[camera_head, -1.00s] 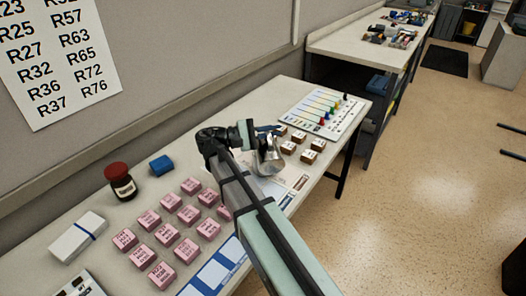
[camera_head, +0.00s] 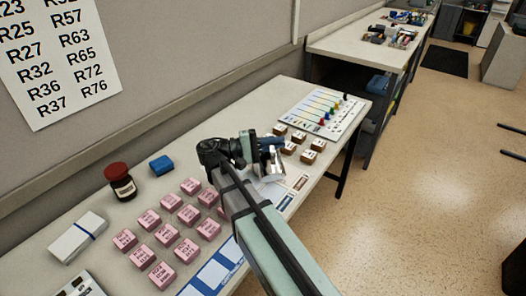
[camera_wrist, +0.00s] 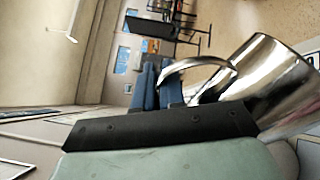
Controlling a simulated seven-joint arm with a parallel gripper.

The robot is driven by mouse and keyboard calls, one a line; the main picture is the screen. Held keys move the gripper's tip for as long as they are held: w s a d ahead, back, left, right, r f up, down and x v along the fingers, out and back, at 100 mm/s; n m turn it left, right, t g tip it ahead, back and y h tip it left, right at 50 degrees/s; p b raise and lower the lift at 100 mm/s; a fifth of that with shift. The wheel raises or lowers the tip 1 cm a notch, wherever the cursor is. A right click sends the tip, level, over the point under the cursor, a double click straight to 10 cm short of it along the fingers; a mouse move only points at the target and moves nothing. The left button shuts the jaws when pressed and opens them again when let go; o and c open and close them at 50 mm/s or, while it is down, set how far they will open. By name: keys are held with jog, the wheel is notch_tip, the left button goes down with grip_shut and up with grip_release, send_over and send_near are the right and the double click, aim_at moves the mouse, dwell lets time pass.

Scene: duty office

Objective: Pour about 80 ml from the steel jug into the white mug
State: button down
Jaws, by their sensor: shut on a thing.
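The steel jug (camera_head: 273,163) is held over the desk, partly hidden by my arm in the head view. In the wrist view the shiny jug (camera_wrist: 258,85) fills the right side, its curved handle reaching to the blue fingers. My gripper (camera_head: 271,143) is shut on the jug's handle; its blue fingers also show in the wrist view (camera_wrist: 160,84). I cannot make out the white mug in either view; it may be hidden behind my arm or the jug. No stream of liquid can be seen.
Pink labelled blocks (camera_head: 171,234) lie left of my arm. Brown blocks (camera_head: 299,137) and a board with coloured pieces (camera_head: 322,112) lie beyond the jug. A red-lidded jar (camera_head: 121,182), a blue block (camera_head: 161,165) and a white banded bundle (camera_head: 78,237) stand further left.

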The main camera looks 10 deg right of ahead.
aim_at(280, 172)
jog(key=shift+s+r+m, duration=0.15)
jog(key=shift+s+m, duration=0.5)
jog(key=shift+m, duration=0.25)
jog(key=shift+s, duration=0.1)
dwell(1.2)
jog(key=shift+s+d+f+m, duration=0.1)
jog(key=shift+s+f+m, duration=1.05)
jog(key=shift+f+m, duration=0.4)
jog(key=s+f+m, duration=0.2)
jog(key=shift+f, duration=0.4)
jog(key=s+f+m, duration=0.4)
jog(key=s+m, duration=0.1)
jog(key=m, duration=0.1)
jog(key=shift+d+f+y, duration=0.15)
jog(key=shift+f+y, duration=0.15)
